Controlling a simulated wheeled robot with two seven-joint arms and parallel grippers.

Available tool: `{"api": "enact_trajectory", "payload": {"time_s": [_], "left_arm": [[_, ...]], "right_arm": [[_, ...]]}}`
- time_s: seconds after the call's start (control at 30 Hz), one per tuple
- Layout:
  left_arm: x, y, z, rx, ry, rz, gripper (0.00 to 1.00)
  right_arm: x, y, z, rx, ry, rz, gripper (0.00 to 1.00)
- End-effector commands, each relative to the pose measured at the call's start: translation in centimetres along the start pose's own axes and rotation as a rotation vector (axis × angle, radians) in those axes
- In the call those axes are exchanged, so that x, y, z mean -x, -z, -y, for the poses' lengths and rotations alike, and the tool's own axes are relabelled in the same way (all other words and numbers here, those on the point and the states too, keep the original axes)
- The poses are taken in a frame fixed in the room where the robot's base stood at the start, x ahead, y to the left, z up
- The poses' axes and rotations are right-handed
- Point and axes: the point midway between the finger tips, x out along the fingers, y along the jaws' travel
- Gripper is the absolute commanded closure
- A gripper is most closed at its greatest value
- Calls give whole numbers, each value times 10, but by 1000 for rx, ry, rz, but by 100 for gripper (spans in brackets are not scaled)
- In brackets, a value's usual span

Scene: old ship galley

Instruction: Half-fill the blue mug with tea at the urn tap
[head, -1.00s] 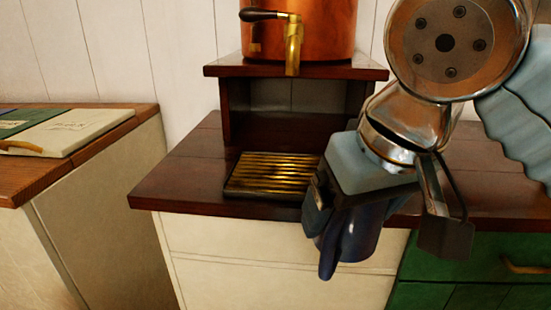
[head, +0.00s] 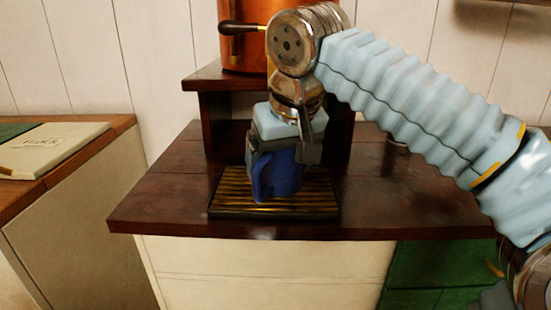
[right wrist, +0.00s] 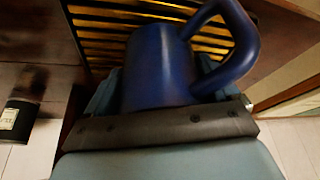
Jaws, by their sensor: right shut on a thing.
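The blue mug (head: 284,175) is over the slatted drip tray (head: 322,207) in the head view, upright, its handle toward me. I cannot tell whether it touches the slats. My right gripper (head: 284,150) is shut on the mug; the mug (right wrist: 160,68) and its handle also show in the right wrist view, with the brass slats behind. The copper urn (head: 240,45) stands on a raised wooden shelf, its black tap lever (head: 238,28) pointing left. The tap's spout is mostly hidden behind my wrist. The mug's inside is hidden. My left gripper is not in view.
The dark wooden counter (head: 160,205) has free room left and right of the tray. The urn's shelf (head: 210,80) stands close behind my right gripper. A lower wooden counter with a book (head: 50,148) is at the left.

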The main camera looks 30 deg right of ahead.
Motion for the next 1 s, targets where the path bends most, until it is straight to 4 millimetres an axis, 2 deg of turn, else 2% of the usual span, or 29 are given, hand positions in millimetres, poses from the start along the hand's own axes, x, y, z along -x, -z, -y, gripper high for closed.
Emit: {"api": "enact_trajectory", "payload": {"time_s": [0.1,0.2,0.5,0.53,0.6,0.87,0.97,1.0], "left_arm": [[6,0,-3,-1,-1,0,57],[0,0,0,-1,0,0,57],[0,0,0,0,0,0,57],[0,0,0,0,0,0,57],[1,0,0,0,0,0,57],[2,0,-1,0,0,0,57],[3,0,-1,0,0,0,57],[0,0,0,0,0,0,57]], "right_arm": [[-7,23,0,-1,-1,2,55],[-22,16,0,1,-1,1,55],[-24,15,0,0,0,0,55],[-24,15,0,0,0,1,9],[-24,15,0,0,0,1,0],[-21,16,0,0,0,0,0],[-10,16,0,0,1,-2,0],[-8,9,0,0,1,-2,0]]}}
